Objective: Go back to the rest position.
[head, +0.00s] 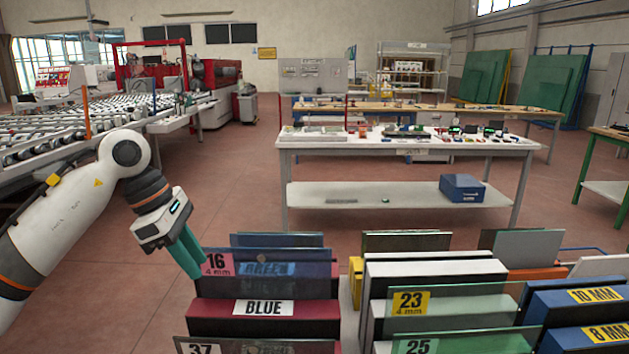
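My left arm comes in from the left, and my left gripper (198,265) points down and to the right with its teal fingers. The fingertips are by the left edge of a bluish glass sheet (303,268) that stands upright in the rack, near the pink label 16, 4 mm (217,264). The two fingers look close together. I cannot tell whether they touch the glass or how far they are apart. My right gripper is out of view.
The glass rack's dark red block (209,316) and several upright sheets fill the lower right, with labels 23 (411,303) and 25. Behind stands a white table (300,145) with small items and a blue box (462,188). A roller conveyor (70,122) is at left. Floor between is clear.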

